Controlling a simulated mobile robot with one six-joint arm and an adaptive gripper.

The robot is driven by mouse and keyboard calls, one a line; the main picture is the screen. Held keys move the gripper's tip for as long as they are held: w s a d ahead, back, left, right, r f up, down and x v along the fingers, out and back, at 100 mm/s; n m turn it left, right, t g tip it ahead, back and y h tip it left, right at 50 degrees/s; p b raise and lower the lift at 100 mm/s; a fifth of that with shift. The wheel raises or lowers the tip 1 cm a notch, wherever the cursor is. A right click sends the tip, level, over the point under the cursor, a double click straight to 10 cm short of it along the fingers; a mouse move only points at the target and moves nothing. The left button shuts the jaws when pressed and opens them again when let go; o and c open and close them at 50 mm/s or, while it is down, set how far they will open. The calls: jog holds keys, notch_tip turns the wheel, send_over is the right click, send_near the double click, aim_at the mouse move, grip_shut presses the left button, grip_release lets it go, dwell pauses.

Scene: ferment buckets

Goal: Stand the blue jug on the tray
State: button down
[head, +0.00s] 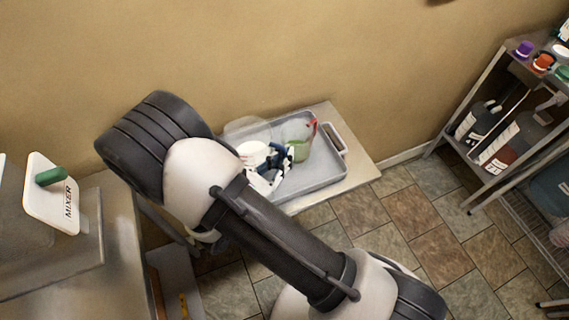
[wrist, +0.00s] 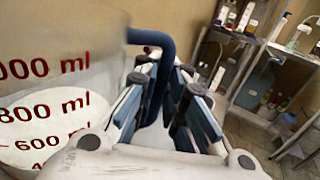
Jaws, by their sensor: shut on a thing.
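The blue jug is a clear measuring jug (wrist: 75,45) with red millilitre marks and a blue handle (wrist: 152,37). In the wrist view the handle runs down between the fingers of my gripper (wrist: 165,105), which is shut on it. In the head view my gripper (head: 272,166) is over the left part of the grey tray (head: 325,176), and the jug's clear body (head: 245,127) shows faintly beyond it. The jug looks roughly upright. My arm hides part of it, and I cannot tell whether its base touches the tray.
A second clear jug (head: 299,139) with a red handle and green colour low down stands on the tray. A white round thing (head: 253,151) shows by the held jug. The tray's right part is bare. A mixer (head: 52,195) stands left; a bottle shelf (head: 480,125) stands right.

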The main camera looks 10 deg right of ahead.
jog(key=shift+f+b, duration=0.3)
jog(key=shift+f, duration=1)
jog(key=shift+f, duration=0.15)
jog(key=c, duration=1.7)
grip_release()
jog(key=shift+o, duration=0.2)
